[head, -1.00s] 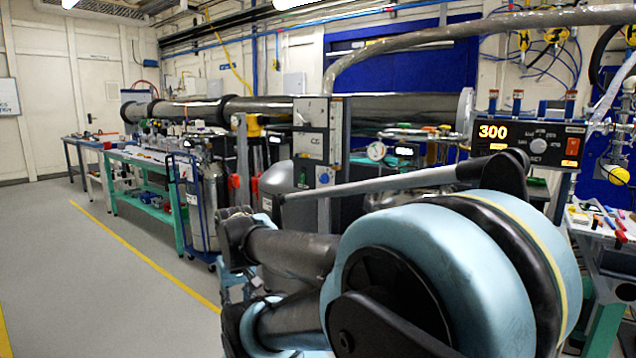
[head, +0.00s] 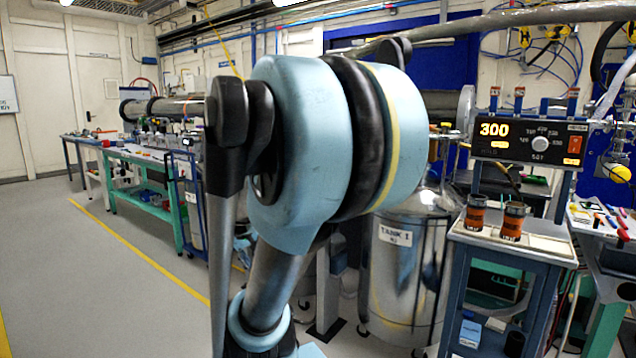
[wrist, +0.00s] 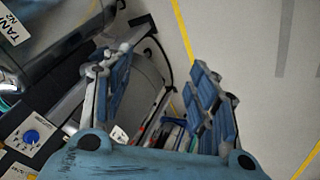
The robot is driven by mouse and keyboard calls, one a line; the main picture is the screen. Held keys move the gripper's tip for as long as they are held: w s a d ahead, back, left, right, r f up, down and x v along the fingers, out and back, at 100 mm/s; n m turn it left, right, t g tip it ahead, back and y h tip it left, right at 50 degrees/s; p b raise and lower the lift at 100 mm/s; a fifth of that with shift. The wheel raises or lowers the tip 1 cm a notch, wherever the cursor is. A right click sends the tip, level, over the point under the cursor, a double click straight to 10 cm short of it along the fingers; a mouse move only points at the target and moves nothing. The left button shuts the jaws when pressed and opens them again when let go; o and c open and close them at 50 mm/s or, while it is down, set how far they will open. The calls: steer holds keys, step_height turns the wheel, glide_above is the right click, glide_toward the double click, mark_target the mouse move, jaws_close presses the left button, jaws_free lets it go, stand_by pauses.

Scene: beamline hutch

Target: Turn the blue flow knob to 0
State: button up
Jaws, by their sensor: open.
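The blue flow knob (wrist: 32,136) is a small round knob on a white plate with markings around it. It lies at the lower left of the wrist view. Its setting is too small to read. My gripper (wrist: 158,85) is open and empty in the wrist view, with its two blue-padded fingers spread apart. The knob lies to the left of the gripper, outside the space between the fingers. In the head view my arm fills the middle, and I can make out neither the blue knob nor the gripper's fingertips.
A silver tank labelled TANK 1 (head: 400,275) stands right of my arm. A black control box (head: 530,140) shows 300 and has a pale knob. Two orange-brown cylinders (head: 495,218) stand on a cart. Open floor (head: 100,275) with a yellow line lies left.

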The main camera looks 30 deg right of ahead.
steer(key=w+d+r+m+t+h, duration=0.1)
steer(key=w+d+r+h, duration=0.3)
steer(key=w+d, duration=0.4)
steer(key=w+d+r+t+h, duration=0.1)
steer(key=w+d+r+h, duration=0.3)
steer(key=w+d, duration=0.45)
steer(key=w+d+r+m+t+h, duration=0.1)
steer(key=w+d+r+h, duration=0.3)
steer(key=w+d, duration=0.4)
steer(key=w+x, duration=0.1)
steer(key=x, duration=1.6)
steer(key=shift+f, duration=0.25)
steer(key=shift+w+d, duration=0.1)
steer(key=c, duration=1.1)
